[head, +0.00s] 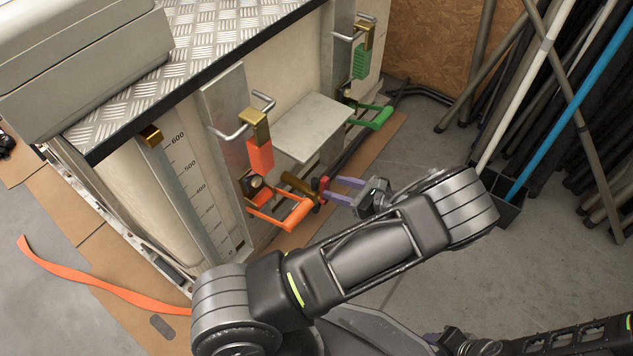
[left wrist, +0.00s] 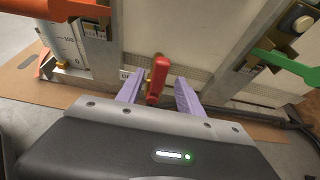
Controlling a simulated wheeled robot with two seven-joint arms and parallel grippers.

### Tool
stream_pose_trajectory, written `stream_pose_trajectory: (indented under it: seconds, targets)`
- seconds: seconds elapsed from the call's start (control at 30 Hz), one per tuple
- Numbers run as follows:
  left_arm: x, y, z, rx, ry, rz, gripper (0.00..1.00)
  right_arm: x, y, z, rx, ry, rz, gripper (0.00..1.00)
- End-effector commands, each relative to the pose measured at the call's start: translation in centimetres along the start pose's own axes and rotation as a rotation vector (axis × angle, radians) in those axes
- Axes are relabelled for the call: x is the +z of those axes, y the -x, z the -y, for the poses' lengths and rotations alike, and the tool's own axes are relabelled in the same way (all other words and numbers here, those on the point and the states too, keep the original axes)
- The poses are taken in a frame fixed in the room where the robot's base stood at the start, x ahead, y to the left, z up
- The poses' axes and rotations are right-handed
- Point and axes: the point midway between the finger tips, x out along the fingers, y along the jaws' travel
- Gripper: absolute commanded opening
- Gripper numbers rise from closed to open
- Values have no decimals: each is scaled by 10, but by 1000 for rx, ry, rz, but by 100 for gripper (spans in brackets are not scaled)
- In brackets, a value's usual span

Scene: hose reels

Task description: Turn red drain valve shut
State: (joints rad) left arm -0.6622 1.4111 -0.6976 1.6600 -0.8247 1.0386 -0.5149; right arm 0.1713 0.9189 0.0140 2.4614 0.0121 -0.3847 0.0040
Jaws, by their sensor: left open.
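The red drain valve handle (head: 323,186) sits on a brass fitting (head: 298,184) low on the tank's front, between the orange and green handles. In the left wrist view the red handle (left wrist: 158,80) stands roughly upright, with a bit of brass at its left. My left gripper (head: 331,189) is open, its purple fingers pointing at the valve. In the left wrist view its fingers (left wrist: 156,88) lie on either side of the red handle, with gaps showing. My right gripper (head: 450,342) is partly in view at the bottom edge; its jaws are unclear.
An orange handle (head: 287,216) juts out just left of the valve, and a green handle (head: 374,117) is farther right. A grey plate (head: 312,128) is above. Poles (head: 545,90) lean at the right. An orange strap (head: 100,283) lies on the floor.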

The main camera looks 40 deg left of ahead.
Motion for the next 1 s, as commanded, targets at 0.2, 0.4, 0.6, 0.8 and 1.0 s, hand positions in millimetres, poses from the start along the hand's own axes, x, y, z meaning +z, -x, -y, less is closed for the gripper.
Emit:
stream_pose_trajectory:
  seconds: [0.2,0.4,0.6,0.8,1.0]
  targets:
    - [-2,-19,0,3,1,0,44,-1,-8,-3,-2,-1,-1,36]
    - [-4,-51,-1,3,2,0,44,-2,-20,-7,-4,-2,-2,36]
    - [-2,-74,-1,2,1,0,44,-3,-26,-10,-6,-3,-3,36]
    - [0,-78,0,1,1,-2,44,-4,-26,-10,-6,-3,-3,36]
    - [0,-78,0,1,1,-2,39,-4,-26,-10,-6,-3,-3,36]
